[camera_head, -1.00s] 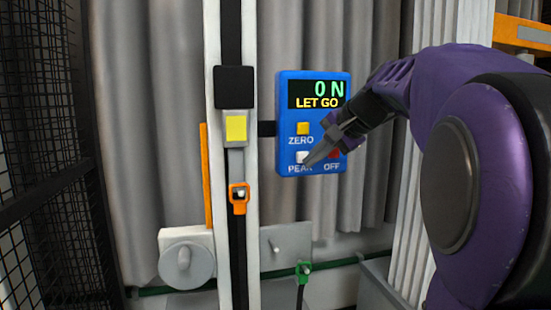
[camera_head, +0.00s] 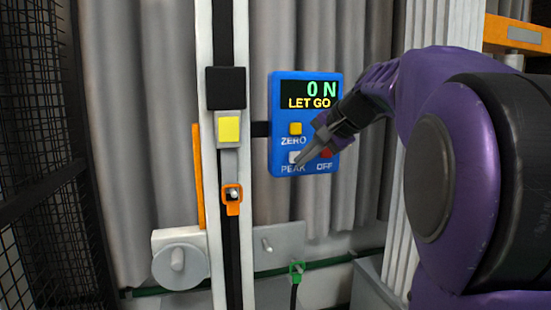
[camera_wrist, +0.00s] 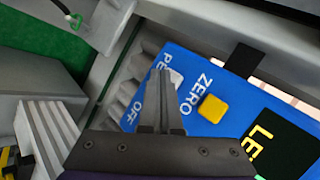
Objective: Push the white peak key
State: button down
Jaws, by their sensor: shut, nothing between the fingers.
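The blue panel (camera_head: 277,130) hangs at the middle of the head view, its display (camera_head: 309,95) reading "0 N" and "LET GO". The white PEAK key (camera_head: 292,157) is at its lower left, partly hidden by my fingertips. In the wrist view the white key (camera_wrist: 176,78) shows just beside the fingertips. My gripper (camera_head: 299,165) is shut and empty, its tips at the key; I cannot tell whether they touch it. It also shows in the wrist view (camera_wrist: 160,72).
The yellow ZERO key (camera_head: 295,129) sits above the white key, and the red OFF key (camera_head: 326,153) is to its right, close to my fingers. A tall white rail with a black block (camera_head: 226,88) stands left of the panel. Grey curtain hangs behind.

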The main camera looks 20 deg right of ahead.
jog(key=shift+w+p, duration=0.3)
jog(key=shift+w, duration=0.2)
dwell(0.4)
jog(key=shift+s, duration=0.1)
jog(key=shift+s+b, duration=0.35)
jog(key=shift+s, duration=0.45)
jog(key=s+b, duration=0.2)
jog(key=s, duration=0.3)
dwell(0.4)
jog(key=shift+s+r, duration=0.1)
jog(key=shift+r, duration=0.05)
dwell(0.4)
